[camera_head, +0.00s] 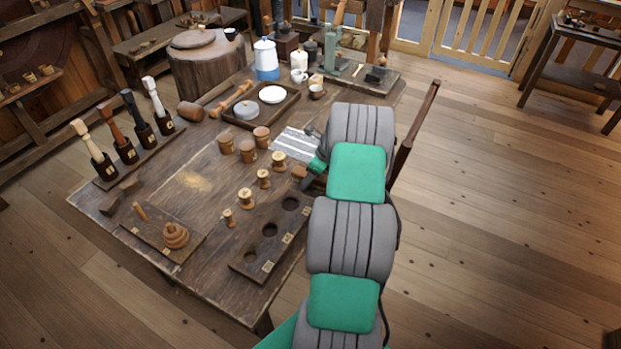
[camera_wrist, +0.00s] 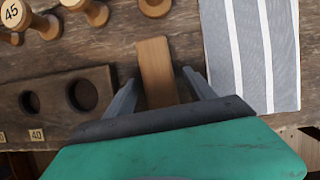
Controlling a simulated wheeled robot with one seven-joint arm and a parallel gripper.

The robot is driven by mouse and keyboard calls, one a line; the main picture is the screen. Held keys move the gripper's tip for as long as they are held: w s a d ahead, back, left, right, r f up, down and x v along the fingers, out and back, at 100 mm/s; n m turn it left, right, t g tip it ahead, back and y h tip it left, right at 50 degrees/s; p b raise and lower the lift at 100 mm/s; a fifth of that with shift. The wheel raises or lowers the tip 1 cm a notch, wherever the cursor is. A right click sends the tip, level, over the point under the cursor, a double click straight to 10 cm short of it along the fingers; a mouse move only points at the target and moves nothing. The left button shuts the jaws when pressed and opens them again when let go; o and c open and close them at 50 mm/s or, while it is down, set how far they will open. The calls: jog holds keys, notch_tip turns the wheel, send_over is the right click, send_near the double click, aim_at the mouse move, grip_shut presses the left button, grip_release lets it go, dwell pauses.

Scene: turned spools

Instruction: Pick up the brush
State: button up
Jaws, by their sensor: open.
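A flat light-brown wooden bar, which looks like the brush (camera_wrist: 156,66), lies on the workbench in the wrist view. No bristles show, and its near end is hidden by my gripper. My gripper (camera_wrist: 158,84) is open, with one finger on each side of the bar's near part; I cannot tell whether either touches it. In the head view, a small brown end of the brush (camera_head: 299,172) shows left of my gripper, and my arm hides the rest.
A grey-and-white striped cloth (camera_wrist: 253,50) lies right of the brush. A dark wooden board with round holes (camera_wrist: 50,100) lies to the left. Several turned spools (camera_head: 246,197) and wooden cups (camera_head: 248,151) stand nearby on the bench (camera_head: 185,190).

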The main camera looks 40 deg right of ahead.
grip_shut()
dwell(0.8)
